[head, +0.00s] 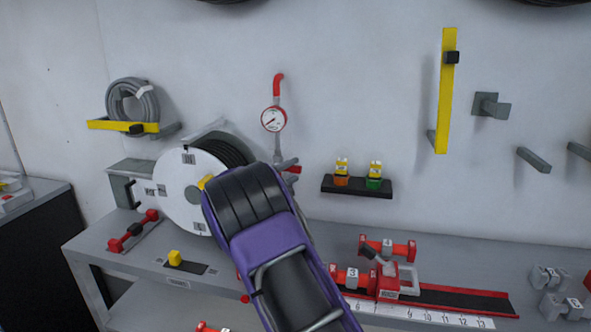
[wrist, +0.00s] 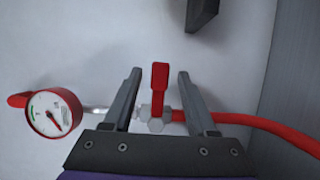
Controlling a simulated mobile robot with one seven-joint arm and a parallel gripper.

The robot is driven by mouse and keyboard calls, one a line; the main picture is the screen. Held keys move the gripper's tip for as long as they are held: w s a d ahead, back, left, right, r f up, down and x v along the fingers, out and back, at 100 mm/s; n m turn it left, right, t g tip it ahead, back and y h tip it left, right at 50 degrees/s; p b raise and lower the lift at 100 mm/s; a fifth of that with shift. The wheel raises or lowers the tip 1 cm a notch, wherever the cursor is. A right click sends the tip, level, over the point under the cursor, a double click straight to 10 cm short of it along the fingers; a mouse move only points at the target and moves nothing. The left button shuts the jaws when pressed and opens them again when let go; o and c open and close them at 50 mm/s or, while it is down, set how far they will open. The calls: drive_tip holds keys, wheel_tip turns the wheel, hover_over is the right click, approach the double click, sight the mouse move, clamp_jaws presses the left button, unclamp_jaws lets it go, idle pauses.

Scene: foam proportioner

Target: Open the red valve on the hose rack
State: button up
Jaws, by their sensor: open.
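The red valve has a red lever (wrist: 160,88) on a metal fitting (wrist: 154,119) in the wrist view. The lever stands upright in that view, across the pipe line. My gripper (wrist: 160,72) is open, with one finger on each side of the lever. Gaps show between the lever and both fingers; I cannot tell how deep the lever lies between them. In the head view only a small red part of the valve (head: 293,169) shows beside my arm, below the gauge (head: 274,119). My arm hides my fingers there.
A red hose (wrist: 262,122) runs right from the valve in the wrist view; the gauge (wrist: 54,112) is on the left. In the head view, a white hose reel (head: 178,207) stands left of my arm. A small black shelf (head: 357,187) with two bottles is on the right.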

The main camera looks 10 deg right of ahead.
drive_tip(key=shift+x, duration=1.1)
clamp_jaws()
idle(0.7)
